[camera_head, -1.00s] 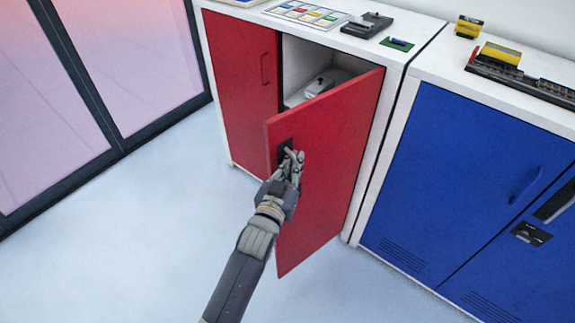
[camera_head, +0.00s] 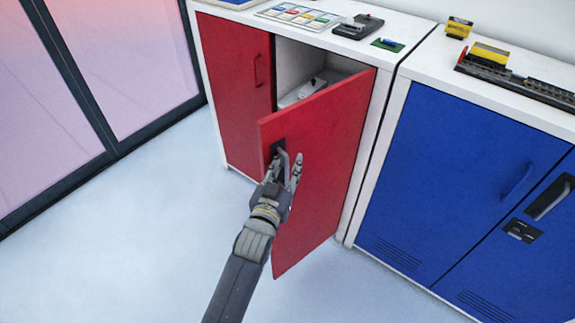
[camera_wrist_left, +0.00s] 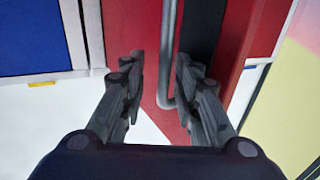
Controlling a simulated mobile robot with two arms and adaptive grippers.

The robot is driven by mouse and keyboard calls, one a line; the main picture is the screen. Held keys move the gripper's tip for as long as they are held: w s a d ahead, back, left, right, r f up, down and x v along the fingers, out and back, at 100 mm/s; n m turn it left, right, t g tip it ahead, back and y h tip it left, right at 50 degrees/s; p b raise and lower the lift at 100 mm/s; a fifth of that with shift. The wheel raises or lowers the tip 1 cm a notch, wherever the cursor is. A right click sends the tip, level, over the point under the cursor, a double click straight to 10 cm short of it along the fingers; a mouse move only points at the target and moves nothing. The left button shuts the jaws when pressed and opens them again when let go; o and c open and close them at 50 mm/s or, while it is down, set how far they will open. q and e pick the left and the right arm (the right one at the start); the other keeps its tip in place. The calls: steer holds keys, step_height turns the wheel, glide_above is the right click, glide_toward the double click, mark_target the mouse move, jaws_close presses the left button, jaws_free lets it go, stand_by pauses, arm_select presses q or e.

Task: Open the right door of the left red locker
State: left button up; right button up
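The left red locker (camera_head: 370,112) has its right door (camera_head: 318,155) standing part-way open, swung out towards me. Its left door (camera_head: 236,90) is shut. Contact with the handle cannot be told. My right gripper is in neither view.
A blue locker (camera_head: 450,172) with shut doors stands close on the right. Small items, including a dark device (camera_head: 358,26) and a yellow toy wagon (camera_head: 490,53), lie on the locker tops. A grey object (camera_head: 312,86) is inside the red locker. The floor (camera_head: 120,235) in front is clear.

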arm_select(q)
steer(key=v, duration=1.2)
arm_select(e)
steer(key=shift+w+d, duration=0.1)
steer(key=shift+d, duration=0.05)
